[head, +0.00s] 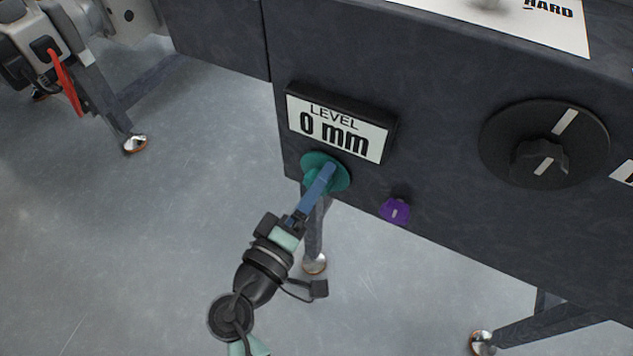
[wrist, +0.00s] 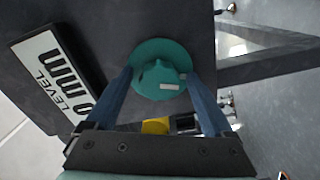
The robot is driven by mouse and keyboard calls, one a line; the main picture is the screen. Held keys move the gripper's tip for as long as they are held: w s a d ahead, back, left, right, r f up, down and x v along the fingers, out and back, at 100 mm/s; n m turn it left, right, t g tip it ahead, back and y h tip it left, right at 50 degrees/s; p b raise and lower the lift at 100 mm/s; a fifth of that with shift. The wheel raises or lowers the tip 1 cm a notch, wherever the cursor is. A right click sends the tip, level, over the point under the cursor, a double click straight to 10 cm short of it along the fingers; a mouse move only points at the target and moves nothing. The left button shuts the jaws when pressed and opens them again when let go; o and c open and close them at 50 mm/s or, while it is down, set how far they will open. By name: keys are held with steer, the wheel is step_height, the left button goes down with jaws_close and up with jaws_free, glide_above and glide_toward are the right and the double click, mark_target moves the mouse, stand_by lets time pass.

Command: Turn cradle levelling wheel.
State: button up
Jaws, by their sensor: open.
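The teal levelling wheel (head: 311,172) is on the dark front panel, just below the display that reads "LEVEL 0 mm" (head: 341,128). In the wrist view the wheel (wrist: 152,58) shows a raised grip with a white mark. My gripper (head: 326,178) is at the wheel. In the wrist view its blue fingers (wrist: 160,78) are apart, one on each side of the wheel's raised grip. I cannot tell whether the fingers touch the wheel. In the head view the fingers hide part of the wheel.
A purple knob (head: 395,210) sits to the right of the wheel. A large black dial (head: 543,143) is further right on the panel. A machine part with a red lever (head: 66,82) stands at the upper left. The grey floor (head: 120,250) at the left is clear.

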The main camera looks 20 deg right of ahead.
steer(key=p+v, duration=0.3)
steer(key=v, duration=0.9)
steer(key=shift+s+a, duration=0.15)
steer(key=shift+s, duration=0.05)
steer(key=w+r+m+t+y+p, duration=0.1)
steer(key=w+r+m+t+y, duration=0.3)
steer(key=w+r, duration=0.85)
step_height(320, 180, up, 19)
steer(key=w+a+t+y, duration=0.2)
steer(key=t+y, duration=0.2)
steer(key=s+a+r+t+y+p, duration=0.15)
steer(key=s+r+t+y, duration=0.35)
steer(key=r, duration=0.8)
steer(key=s+a+r+t+y+p, duration=0.1)
steer(key=s+r+t+p, duration=0.45)
steer(key=r, duration=0.85)
step_height(320, 180, up, 35)
steer(key=s+g+p, duration=0.1)
steer(key=g+p, duration=0.1)
steer(key=p, duration=3)
steer(key=shift+f, duration=0.2)
